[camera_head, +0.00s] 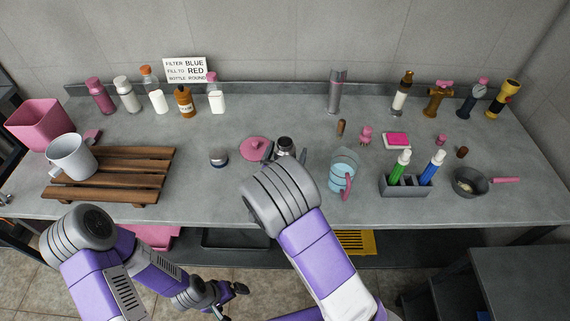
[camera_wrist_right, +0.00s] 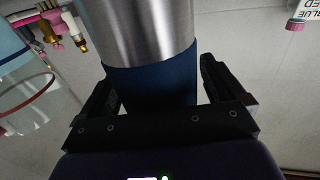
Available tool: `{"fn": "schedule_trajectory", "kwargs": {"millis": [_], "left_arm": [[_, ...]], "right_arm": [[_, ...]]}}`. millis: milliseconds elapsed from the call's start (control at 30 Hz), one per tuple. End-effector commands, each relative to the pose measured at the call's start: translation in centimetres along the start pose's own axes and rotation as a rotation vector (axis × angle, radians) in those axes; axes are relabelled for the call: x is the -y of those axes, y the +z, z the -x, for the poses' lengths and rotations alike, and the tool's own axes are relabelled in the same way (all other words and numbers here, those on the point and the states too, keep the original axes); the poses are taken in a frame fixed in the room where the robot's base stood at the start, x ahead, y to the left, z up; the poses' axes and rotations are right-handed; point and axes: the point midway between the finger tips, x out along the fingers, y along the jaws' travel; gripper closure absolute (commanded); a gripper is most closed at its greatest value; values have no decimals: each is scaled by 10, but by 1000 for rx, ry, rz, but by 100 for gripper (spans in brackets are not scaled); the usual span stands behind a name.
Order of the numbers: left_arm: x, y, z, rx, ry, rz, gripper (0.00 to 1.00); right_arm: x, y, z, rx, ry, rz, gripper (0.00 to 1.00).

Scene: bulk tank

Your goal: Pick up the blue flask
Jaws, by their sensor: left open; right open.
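The blue flask (camera_wrist_right: 150,85) stands upright between the fingers of my right gripper (camera_wrist_right: 158,98) in the right wrist view. It has a brushed metal upper part and a dark blue lower part. The right gripper is open around it, with a narrow gap on each side. In the head view the flask's metal top (camera_head: 285,144) shows just beyond my right wrist, which hides its lower part. My left gripper (camera_head: 230,299) is open and empty, low in front of the counter's edge.
A clear blue jug (camera_head: 343,170) with a pink handle stands close right of the flask. A pink lid (camera_head: 256,149) and a small metal-and-blue cup (camera_head: 218,157) lie to its left.

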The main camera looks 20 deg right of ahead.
Motion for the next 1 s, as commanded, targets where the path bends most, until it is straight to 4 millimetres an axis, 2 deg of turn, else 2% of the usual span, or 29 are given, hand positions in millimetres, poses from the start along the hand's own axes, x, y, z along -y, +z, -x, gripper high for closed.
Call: {"fn": "schedule_trajectory", "kwargs": {"millis": [200,600,867,1000], "left_arm": [[0,0,0,0,0,0,0],[0,0,0,0,0,0,0],[-1,0,1,0,0,0,0],[-3,0,9,0,0,0,0]], "right_arm": [[0,0,0,1,0,1,6],[0,0,0,1,0,0,65],[0,-4,0,0,0,-1,66],[0,-24,0,-1,0,-5,66]]}}
